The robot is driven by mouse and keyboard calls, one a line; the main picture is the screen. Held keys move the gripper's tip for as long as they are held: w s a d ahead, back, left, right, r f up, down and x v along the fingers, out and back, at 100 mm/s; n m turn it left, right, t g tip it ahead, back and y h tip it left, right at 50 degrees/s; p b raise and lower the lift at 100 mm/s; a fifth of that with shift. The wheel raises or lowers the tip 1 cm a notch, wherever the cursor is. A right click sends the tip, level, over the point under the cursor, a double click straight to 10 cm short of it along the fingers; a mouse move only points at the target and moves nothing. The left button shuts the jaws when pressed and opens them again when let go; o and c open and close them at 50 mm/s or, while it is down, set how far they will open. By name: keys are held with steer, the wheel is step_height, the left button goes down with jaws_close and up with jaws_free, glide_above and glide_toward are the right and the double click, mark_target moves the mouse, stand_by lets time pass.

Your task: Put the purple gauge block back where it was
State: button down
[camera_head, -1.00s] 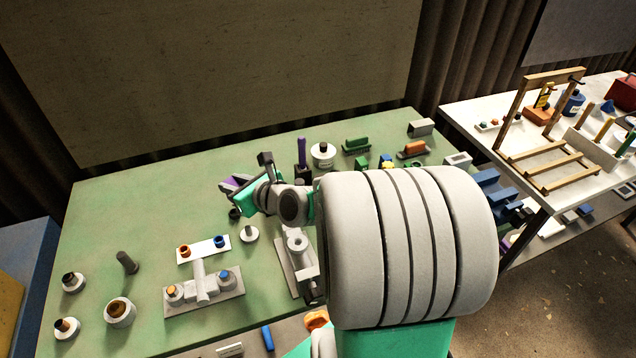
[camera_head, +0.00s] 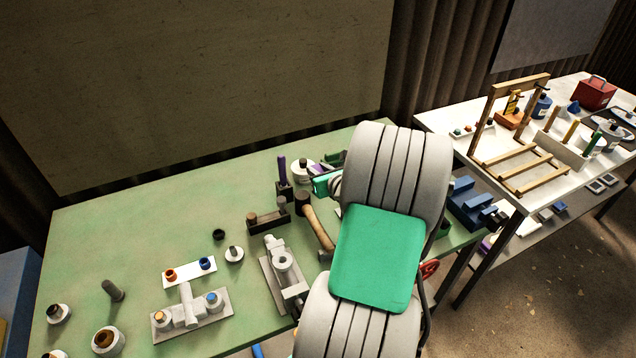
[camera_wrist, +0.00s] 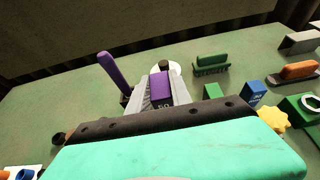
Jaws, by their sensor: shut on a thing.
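The purple gauge block (camera_wrist: 160,86), with a number on its face, is between the grey fingers of my gripper (camera_wrist: 158,92) in the wrist view. The fingers are shut on it. In the head view my gripper (camera_head: 320,170) is over the back right of the green table, mostly hidden by my arm; only a bit of purple shows there. In the wrist view a green block (camera_wrist: 211,91) and a blue numbered block (camera_wrist: 254,94) stand on the table to the right of the held block. The spot directly under the held block is hidden by my gripper.
A purple-handled tool (camera_wrist: 112,72) stands upright close left of my gripper. A white round container (camera_head: 302,170) is just behind it. A green-handled brush (camera_wrist: 210,64) and an orange-handled one (camera_wrist: 297,71) lie right. A hammer (camera_head: 318,228) lies in front. The left back of the table is clear.

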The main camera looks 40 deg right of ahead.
steer(key=w+f, duration=0.1)
steer(key=d+f, duration=0.1)
steer(key=f, duration=0.1)
steer(key=w+d+f, duration=0.1)
steer(key=shift+w+d+f, duration=0.15)
steer(key=shift+w+f, duration=0.15)
steer(key=shift+f, duration=0.05)
step_height(320, 180, down, 3)
steer(key=shift+w+d+f+p, duration=0.15)
steer(key=shift+f+p, duration=0.05)
steer(key=shift+p, duration=0.25)
steer(key=shift+f, duration=0.25)
steer(key=c, duration=1.2)
jaws_free()
steer(key=shift+r, duration=0.1)
steer(key=shift+o, duration=0.2)
